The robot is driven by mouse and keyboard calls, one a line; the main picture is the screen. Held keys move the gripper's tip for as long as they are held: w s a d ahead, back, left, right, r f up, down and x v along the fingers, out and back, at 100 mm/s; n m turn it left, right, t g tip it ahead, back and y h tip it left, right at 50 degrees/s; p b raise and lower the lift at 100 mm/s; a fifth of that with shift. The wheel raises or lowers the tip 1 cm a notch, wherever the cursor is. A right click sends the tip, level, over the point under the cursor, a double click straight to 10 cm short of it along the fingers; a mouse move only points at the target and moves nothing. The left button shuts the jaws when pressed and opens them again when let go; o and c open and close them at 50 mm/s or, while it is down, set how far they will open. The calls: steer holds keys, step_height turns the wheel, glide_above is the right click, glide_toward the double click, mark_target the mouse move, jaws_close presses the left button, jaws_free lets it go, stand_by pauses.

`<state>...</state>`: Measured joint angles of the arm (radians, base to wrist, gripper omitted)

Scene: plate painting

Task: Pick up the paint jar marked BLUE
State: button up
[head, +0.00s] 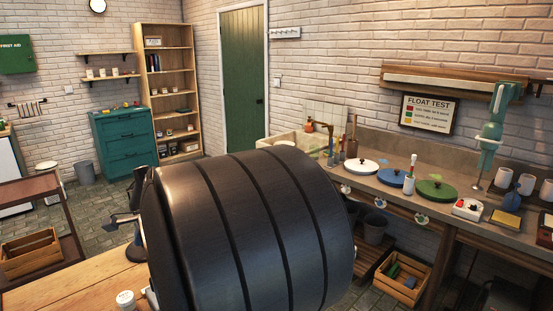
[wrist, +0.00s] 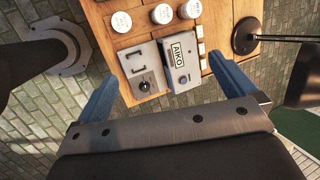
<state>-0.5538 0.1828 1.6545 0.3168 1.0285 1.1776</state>
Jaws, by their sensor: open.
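Three white-lidded jars stand in a row on the wooden table in the wrist view: a left jar (wrist: 121,21), a middle jar (wrist: 162,13) and a right jar (wrist: 193,7) cut by the top edge. The lid lettering is too small to read, so I cannot tell which is marked BLUE. One similar jar (head: 125,299) shows at the bottom of the head view. My gripper (wrist: 162,65) is open, its two blue fingers wide apart and empty. The jars lie beyond the fingertips in the picture. My gripper is hidden in the head view.
A grey box labelled AIKO (wrist: 180,72) and a grey panel with a knob (wrist: 145,80) lie between the fingers and the jars in the picture. A round dark base (wrist: 245,38) stands right. My large dark arm link blocks much of the head view.

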steer(key=shift+c, duration=0.2)
steer(key=c, duration=0.5)
steer(key=shift+c, duration=0.2)
steer(key=w+a+f+n+g+h, duration=0.1)
steer(key=w+a+f+n+h, duration=0.3)
steer(key=a+f+n, duration=1.15)
steer(key=d+f+n, duration=0.1)
steer(key=f, duration=0.1)
steer(key=d+f+n, duration=0.1)
steer(key=f, duration=0.1)
steer(key=d+f+n, duration=0.1)
steer(key=f, duration=0.2)
steer(key=shift+s+d+f+n, duration=0.1)
steer(key=shift+s+d+n, duration=0.15)
steer(key=shift+n, duration=0.1)
steer(key=shift+s+a+f, duration=0.1)
steer(key=shift+a+f, duration=0.05)
steer(key=shift+f, duration=1.15)
steer(key=shift+a+f, duration=0.1)
steer(key=shift+f, duration=1.2)
